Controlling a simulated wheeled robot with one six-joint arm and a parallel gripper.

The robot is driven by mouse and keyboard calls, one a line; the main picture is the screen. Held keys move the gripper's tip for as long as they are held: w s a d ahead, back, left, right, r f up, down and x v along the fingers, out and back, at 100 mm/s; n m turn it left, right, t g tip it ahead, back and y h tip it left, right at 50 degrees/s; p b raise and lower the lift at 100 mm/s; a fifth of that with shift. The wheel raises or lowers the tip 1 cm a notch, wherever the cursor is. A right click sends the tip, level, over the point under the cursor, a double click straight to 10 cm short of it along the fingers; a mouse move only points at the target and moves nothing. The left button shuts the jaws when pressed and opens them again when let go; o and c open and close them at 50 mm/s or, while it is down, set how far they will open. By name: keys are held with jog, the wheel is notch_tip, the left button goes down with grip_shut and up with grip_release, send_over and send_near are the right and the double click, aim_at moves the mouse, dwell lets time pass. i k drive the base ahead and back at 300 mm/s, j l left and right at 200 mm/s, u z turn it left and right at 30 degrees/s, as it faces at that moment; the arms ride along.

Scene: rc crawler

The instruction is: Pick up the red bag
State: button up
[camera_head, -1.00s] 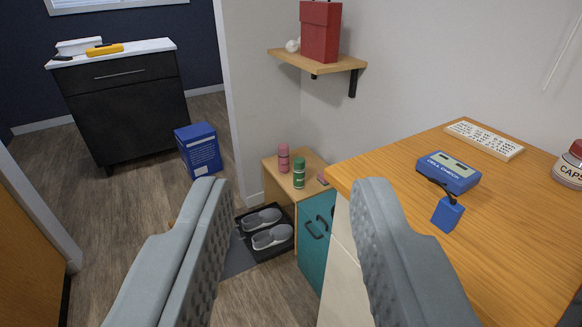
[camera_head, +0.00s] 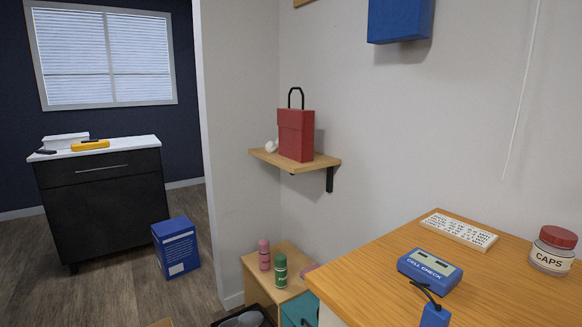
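The red bag (camera_head: 296,135) stands upright on a small wooden wall shelf (camera_head: 325,161), near the middle of the view. Its black handle (camera_head: 296,93) rises above it and is fully visible. A small white object (camera_head: 271,146) sits beside it on the left end of the shelf. My gripper does not show in this view, and nothing covers the bag.
Below the shelf, a low wooden cabinet (camera_head: 254,264) holds a pink bottle and a green bottle. A wooden desk (camera_head: 375,277) fills the lower right. A blue wall box (camera_head: 400,18) hangs above right. A dark cabinet (camera_head: 105,205) and blue carton (camera_head: 176,248) stand left.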

aim_at(296, 126)
jog(key=z, duration=0.35)
jog(key=i+j+z, duration=0.75)
jog(key=k+j, duration=0.05)
jog(key=k, duration=0.05)
